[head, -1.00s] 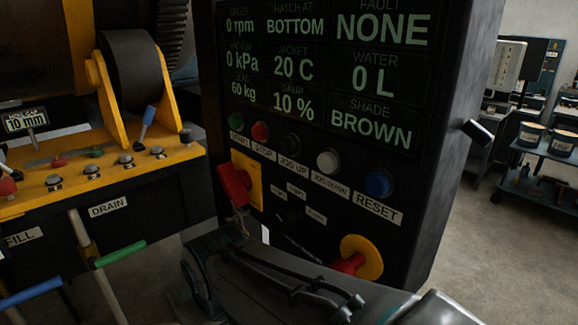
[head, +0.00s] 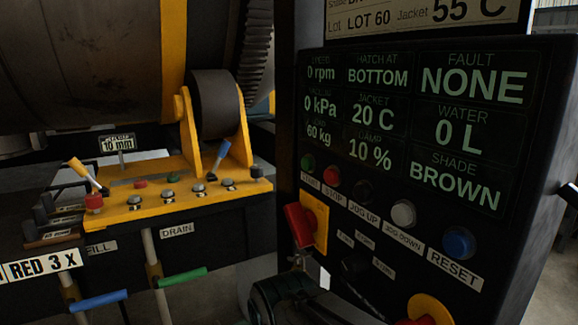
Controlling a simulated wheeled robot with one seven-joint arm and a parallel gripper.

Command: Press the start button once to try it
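The green start button (head: 308,163) is at the left end of the button row on the black control panel (head: 535,130), above its START label. It stands out from the panel and is unlit as far as I can see. My gripper (head: 302,264) is at the bottom of the head view, below the start button and just under the red switch handle. It is apart from the button. Its fingers are small, dark and partly hidden by my wrist, so I cannot tell whether they are open or shut.
A red stop button (head: 332,176), a white jog button (head: 403,213) and a blue reset button (head: 458,243) share the row. A red switch handle (head: 298,226) juts out below start. The panel display reads 0 rpm and FAULT NONE. A yellow valve console (head: 150,200) stands left.

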